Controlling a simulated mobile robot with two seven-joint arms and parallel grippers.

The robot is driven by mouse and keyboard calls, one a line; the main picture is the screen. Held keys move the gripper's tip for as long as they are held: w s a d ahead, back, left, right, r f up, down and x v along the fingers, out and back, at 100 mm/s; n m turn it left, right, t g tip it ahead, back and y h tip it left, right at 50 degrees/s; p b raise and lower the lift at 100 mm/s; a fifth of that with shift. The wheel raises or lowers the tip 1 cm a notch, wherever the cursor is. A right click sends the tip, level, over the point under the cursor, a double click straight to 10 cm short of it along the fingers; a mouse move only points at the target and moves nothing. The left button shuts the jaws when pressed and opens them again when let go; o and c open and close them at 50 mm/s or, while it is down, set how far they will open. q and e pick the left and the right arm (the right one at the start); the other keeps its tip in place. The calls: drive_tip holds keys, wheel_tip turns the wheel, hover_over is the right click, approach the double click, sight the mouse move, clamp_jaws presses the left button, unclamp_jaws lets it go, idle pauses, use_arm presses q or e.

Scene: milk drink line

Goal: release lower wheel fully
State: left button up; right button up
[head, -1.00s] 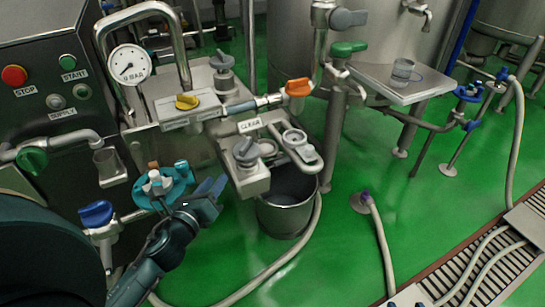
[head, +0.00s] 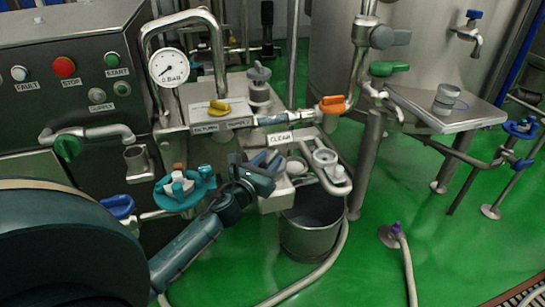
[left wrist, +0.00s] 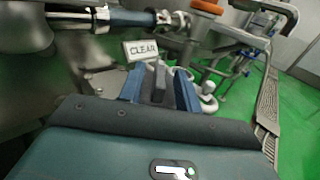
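The lower wheel is a grey knob with a raised bar, on the metal block below the CLEAR sign (head: 279,138). In the left wrist view the bar of the lower wheel (left wrist: 158,84) stands between the two blue fingers of my left gripper (left wrist: 160,90). A gap seems to show on each side, so the fingers look open around it. In the head view my left gripper (head: 268,162) covers most of this wheel, so its turn cannot be read. The upper wheel (head: 259,82) is a similar grey knob higher up. My right gripper is not in view.
A yellow knob (head: 218,107) and an orange valve handle (head: 332,104) sit behind. A teal round fitting (head: 184,188) is left of my gripper. A steel bucket (head: 312,228) stands below on the green floor. A gauge (head: 169,67) is above left.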

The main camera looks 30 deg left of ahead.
use_arm(q)
drive_tip(key=shift+w+a, duration=0.1)
drive_tip(key=shift+w, duration=1.15)
drive_tip(key=shift+c, duration=0.4)
clamp_jaws()
